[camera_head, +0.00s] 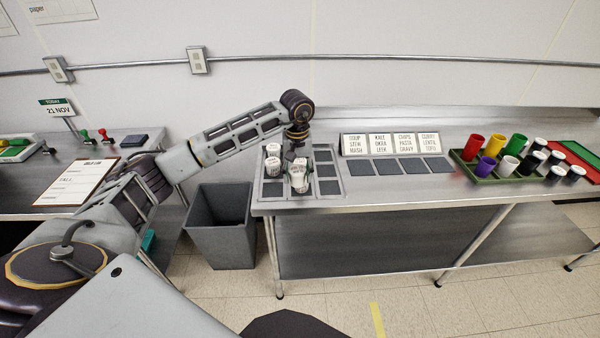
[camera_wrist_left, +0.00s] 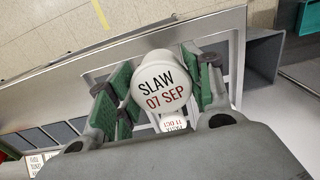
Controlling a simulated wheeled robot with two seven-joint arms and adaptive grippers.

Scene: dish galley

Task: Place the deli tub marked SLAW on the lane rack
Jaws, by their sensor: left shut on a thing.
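The white deli tub marked SLAW, 07 SEP (camera_wrist_left: 160,82) is between the green-padded fingers of my left gripper (camera_wrist_left: 160,90), which is shut on it. In the head view the held tub (camera_head: 298,184) is at the front middle of the grey rack with dark cells (camera_head: 329,170), which I take as the lane rack. I cannot tell whether the tub touches the rack. Other white tubs (camera_head: 273,150) stand in the rack's left lane. Another tub lid (camera_wrist_left: 174,125), its print partly readable, shows beside the held tub in the wrist view. My right gripper is not in view.
Label cards (camera_head: 390,144) stand behind several dark mats (camera_head: 373,167) right of the rack. A green tray (camera_head: 485,177) of coloured cups and black-and-white containers is farther right. A grey bin (camera_head: 221,225) stands left of the counter. A clipboard (camera_head: 78,183) lies on the left counter.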

